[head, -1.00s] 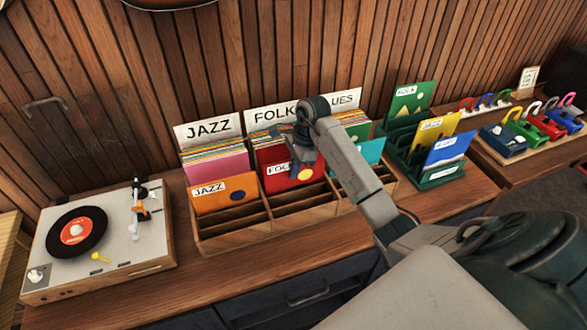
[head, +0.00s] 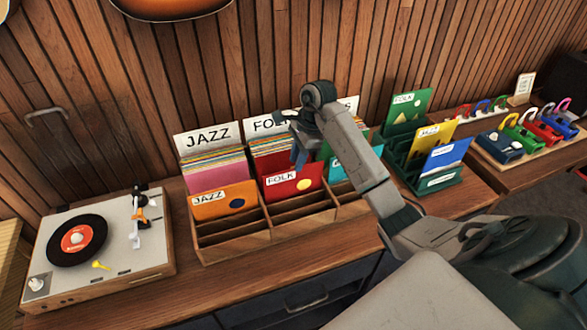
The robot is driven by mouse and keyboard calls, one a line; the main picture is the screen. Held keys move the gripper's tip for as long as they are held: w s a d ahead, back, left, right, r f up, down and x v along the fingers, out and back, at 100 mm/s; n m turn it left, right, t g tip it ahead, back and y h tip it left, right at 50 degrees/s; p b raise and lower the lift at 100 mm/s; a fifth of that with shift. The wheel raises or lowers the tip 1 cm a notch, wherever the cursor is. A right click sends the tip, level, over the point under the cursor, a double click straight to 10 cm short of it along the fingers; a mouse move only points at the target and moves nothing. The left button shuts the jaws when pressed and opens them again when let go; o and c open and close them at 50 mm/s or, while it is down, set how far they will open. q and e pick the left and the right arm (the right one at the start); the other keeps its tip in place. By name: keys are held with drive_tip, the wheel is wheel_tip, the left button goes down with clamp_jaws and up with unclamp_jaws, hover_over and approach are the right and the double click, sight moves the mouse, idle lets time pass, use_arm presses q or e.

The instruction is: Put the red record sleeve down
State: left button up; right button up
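The red record sleeve (head: 291,186) has a white FOLK label and a yellow dot. It stands, leaning back, in the front part of the middle column of the wooden record crate (head: 236,248). My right gripper (head: 299,160) is above and behind the sleeve's top edge, pointing down. It looks clear of the sleeve and nothing shows in it. I see its fingers nearly edge-on, so their gap is hidden. My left gripper is not in view.
An orange JAZZ sleeve (head: 222,202) stands left of the red one, a teal sleeve (head: 342,171) right of it, partly behind my arm. A turntable (head: 110,262) is at left. A green rack (head: 440,180) with sleeves stands at right. The crate's front slots look empty.

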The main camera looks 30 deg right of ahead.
drive_tip(key=p+v, duration=0.4)
drive_tip(key=v, duration=0.2)
drive_tip(key=shift+r, duration=0.2)
idle(0.7)
